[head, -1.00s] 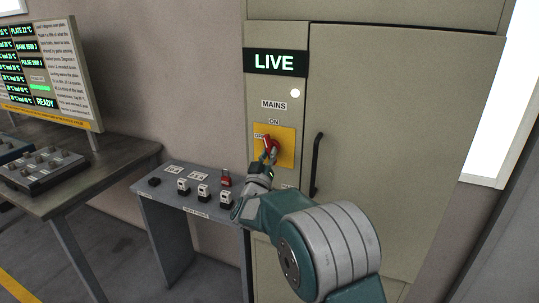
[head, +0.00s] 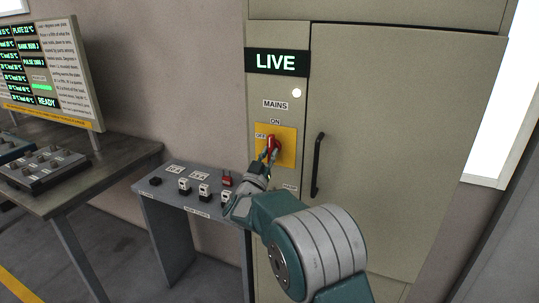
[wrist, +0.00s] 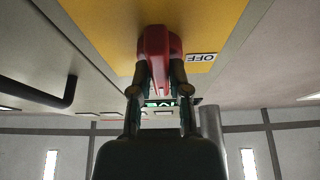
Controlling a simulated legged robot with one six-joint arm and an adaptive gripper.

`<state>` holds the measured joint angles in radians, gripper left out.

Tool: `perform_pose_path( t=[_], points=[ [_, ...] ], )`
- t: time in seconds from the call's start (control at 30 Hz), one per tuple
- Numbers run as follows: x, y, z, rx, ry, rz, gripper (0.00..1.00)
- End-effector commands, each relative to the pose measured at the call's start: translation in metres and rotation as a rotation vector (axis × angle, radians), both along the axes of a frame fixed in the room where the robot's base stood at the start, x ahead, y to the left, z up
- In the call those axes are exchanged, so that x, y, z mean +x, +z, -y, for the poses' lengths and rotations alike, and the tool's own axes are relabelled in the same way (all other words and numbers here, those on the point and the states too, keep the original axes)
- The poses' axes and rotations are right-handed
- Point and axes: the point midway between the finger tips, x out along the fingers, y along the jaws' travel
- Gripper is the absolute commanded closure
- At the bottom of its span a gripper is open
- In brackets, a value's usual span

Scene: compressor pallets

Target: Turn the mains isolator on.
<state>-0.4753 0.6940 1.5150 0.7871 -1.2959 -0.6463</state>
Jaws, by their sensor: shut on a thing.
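The mains isolator is a red handle (head: 271,142) on a yellow plate (head: 288,148) on the beige cabinet. The ON label (head: 275,122) is above it and the OFF label (head: 261,136) at its upper left. In the head view the handle looks close to upright; its exact angle is hard to tell. My gripper (head: 267,155) reaches it from below, its fingers shut on the handle. In the wrist view the red handle (wrist: 158,50) sits between the fingertips (wrist: 157,84), with OFF (wrist: 201,57) to the right. A sign (head: 276,62) above reads LIVE.
A lit white lamp (head: 297,93) is under the sign. A black door handle (head: 317,165) stands right of the plate. A grey bench (head: 165,196) with switches is at the lower left, close to my arm. A table (head: 60,195) with a control box is further left.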

Motion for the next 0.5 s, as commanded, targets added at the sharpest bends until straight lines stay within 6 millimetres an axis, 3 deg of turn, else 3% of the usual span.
perform_pose_path(
  t=[0.07,0.1,0.17,0.5],
  points=[
    [-0.0004,-0.0056,-0.0027,-0.003,0.006,-0.012,1.00],
    [-0.0004,-0.0056,-0.0027,-0.003,0.006,-0.012,0.68],
    [-0.0005,-0.0052,-0.0026,-0.003,0.005,-0.011,0.43],
    [-0.0008,-0.0014,0.0002,0.000,0.002,-0.004,0.43]
  ],
)
